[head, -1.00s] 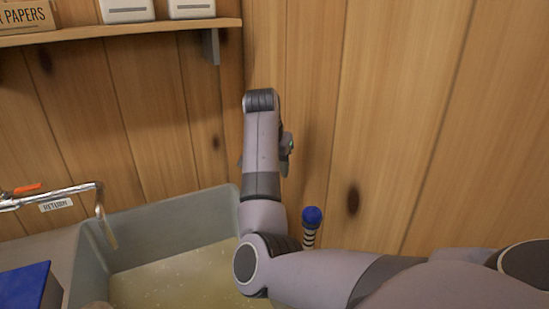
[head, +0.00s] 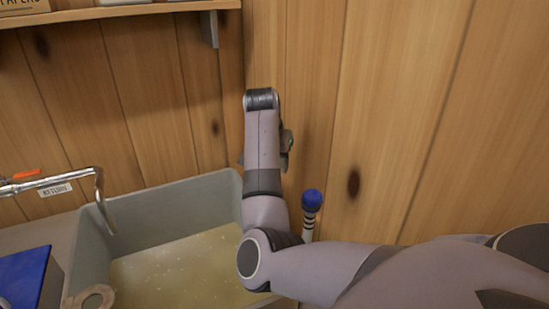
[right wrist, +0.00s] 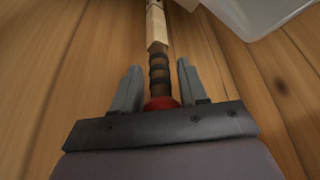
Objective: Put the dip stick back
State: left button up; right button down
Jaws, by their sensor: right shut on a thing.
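In the right wrist view my right gripper (right wrist: 158,84) is shut on a stick (right wrist: 157,35) with a pale wooden shaft, dark bands on its grip and a red end close to the palm. The shaft points away from the gripper. In the head view my own right arm hides the gripper's fingers and this stick. Another stick with a blue knob (head: 312,200) and black and white bands stands upright just right of my arm, its lower part hidden. My left gripper is in neither view.
A grey tub (head: 190,205) with yellowish liquid lies left of my arm. A metal pipe with a hooked spout (head: 101,200) reaches over its left side. A blue box (head: 25,275) is at lower left. Plank walls meet behind, with a shelf (head: 120,14) above.

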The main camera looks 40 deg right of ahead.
jog(key=shift+f+b, duration=0.4)
jog(key=shift+f, duration=1.35)
grip_release()
jog(key=shift+r, duration=0.1)
jog(key=p+v, duration=0.2)
jog(key=p, duration=0.1)
jog(key=shift+s+a+r+p, duration=0.1)
jog(key=shift+r+p, duration=0.2)
jog(key=shift+r, duration=0.1)
jog(key=shift+v, duration=2.55)
